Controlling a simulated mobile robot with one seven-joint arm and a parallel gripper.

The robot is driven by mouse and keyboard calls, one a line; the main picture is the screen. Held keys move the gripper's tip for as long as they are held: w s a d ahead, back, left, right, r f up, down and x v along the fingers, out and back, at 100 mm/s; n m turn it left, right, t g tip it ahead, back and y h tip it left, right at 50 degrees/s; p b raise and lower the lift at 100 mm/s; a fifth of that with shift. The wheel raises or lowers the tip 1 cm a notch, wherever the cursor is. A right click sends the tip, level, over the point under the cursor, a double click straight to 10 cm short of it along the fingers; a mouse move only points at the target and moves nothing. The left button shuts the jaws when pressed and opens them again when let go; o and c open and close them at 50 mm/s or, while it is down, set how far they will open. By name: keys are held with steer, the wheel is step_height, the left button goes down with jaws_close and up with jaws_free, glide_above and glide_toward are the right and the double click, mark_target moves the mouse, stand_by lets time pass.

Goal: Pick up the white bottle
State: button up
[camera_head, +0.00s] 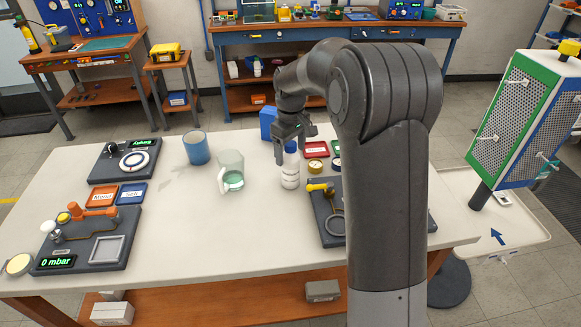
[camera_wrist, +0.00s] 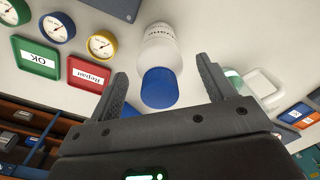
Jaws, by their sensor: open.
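The white bottle (camera_head: 290,170) with a blue cap stands upright on the white table (camera_head: 200,248), right of the glass mug. In the wrist view the bottle (camera_wrist: 158,45) shows its blue cap toward me and dark lettering on its side. My gripper (camera_head: 291,140) is at the bottle's cap in the head view. In the wrist view my gripper (camera_wrist: 163,82) is open, with one finger on each side of the blue cap. I see gaps between the fingers and the cap, so the bottle is not held.
A glass mug (camera_head: 230,171) and a blue cup (camera_head: 196,148) stand to the left. A blue box (camera_head: 268,122) is behind my gripper. A dark panel (camera_head: 322,215) with a yellow-handled part lies right of the bottle. Gauges (camera_wrist: 102,45) and a red Repair tray (camera_wrist: 88,75) lie nearby.

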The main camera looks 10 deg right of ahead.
mark_target(291, 158)
step_height(291, 158, down, 4)
steer(key=shift+r, duration=0.25)
steer(key=c, duration=1.2)
steer(key=shift+c, duration=0.2)
steer(key=shift+r, duration=0.15)
